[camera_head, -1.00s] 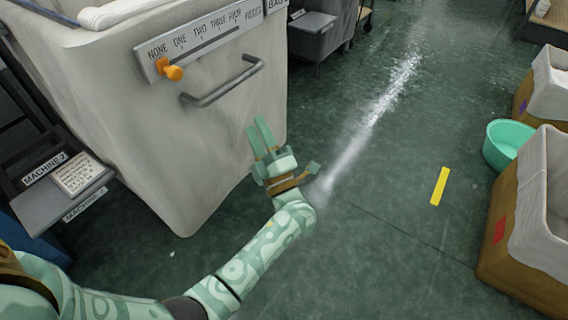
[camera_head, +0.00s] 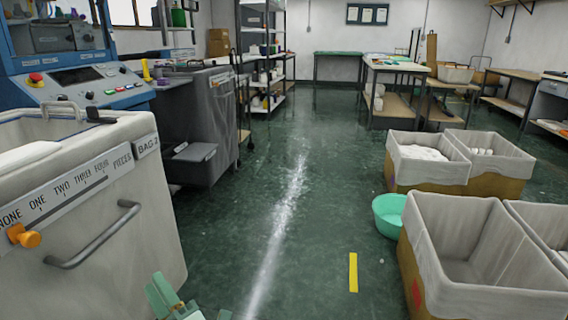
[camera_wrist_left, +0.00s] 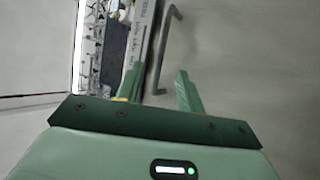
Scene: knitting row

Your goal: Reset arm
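My left gripper (camera_head: 160,284) shows at the bottom edge of the head view, in front of the grey-white bag cart. Only its green fingers and part of its palm are in the picture; the rest of the arm is cut off. In the left wrist view the two green fingers (camera_wrist_left: 158,72) stand apart with nothing held between them. Beyond them are the cart's grey bar handle (camera_wrist_left: 165,45) and label strip (camera_wrist_left: 140,35). My right gripper is in neither view.
The bag cart (camera_head: 150,220) with its orange knob (camera_head: 25,237) stands close at left. Fabric-lined bins (camera_head: 440,275) and a green basin (camera_head: 387,222) stand at right. A yellow strip (camera_head: 353,272) marks open green floor between. Tables (camera_head: 395,68) are at the back.

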